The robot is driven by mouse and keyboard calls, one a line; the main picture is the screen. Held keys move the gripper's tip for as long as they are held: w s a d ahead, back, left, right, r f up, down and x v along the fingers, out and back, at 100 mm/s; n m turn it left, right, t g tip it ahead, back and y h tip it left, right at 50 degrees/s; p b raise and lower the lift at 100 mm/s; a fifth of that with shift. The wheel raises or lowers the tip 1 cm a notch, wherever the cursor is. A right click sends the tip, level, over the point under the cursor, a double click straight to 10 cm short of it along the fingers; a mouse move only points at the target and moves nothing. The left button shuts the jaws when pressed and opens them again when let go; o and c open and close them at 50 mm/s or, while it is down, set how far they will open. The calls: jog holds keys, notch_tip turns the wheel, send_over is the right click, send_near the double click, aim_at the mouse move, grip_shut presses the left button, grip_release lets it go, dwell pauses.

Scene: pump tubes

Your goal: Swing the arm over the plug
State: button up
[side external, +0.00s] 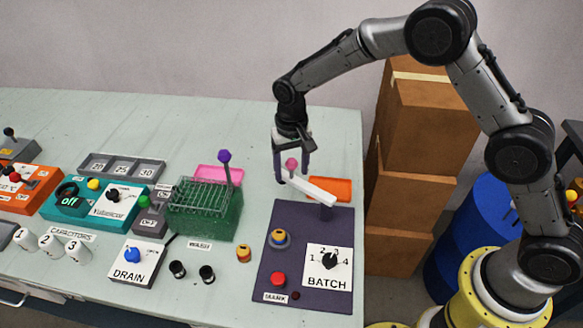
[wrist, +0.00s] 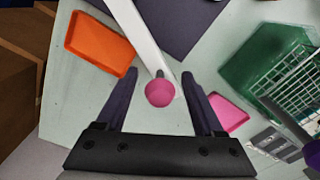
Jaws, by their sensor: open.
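A white swing arm (side external: 311,190) reaches out from a post on the dark purple panel (side external: 345,228). A pink ball knob (side external: 291,163) stands at its free end, beyond the panel's far edge. My gripper (side external: 293,177) is open and points down around the knob. In the wrist view the knob (wrist: 160,93) sits between the two fingers (wrist: 161,76), with a gap on each side. An orange-topped piece in a blue-grey ring (side external: 279,237) is on the panel's left side. It may be the plug. The white arm is not over it.
An orange tray (side external: 330,188) lies right of the knob, and a pink tray (side external: 218,174) lies left. A green box with a wire rack (side external: 205,212) and a purple-knobbed lever (side external: 225,157) stand to the left. The panel also carries a BATCH dial (side external: 329,261) and red button (side external: 278,279).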

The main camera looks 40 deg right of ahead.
grip_shut()
dwell(0.3)
dwell(1.1)
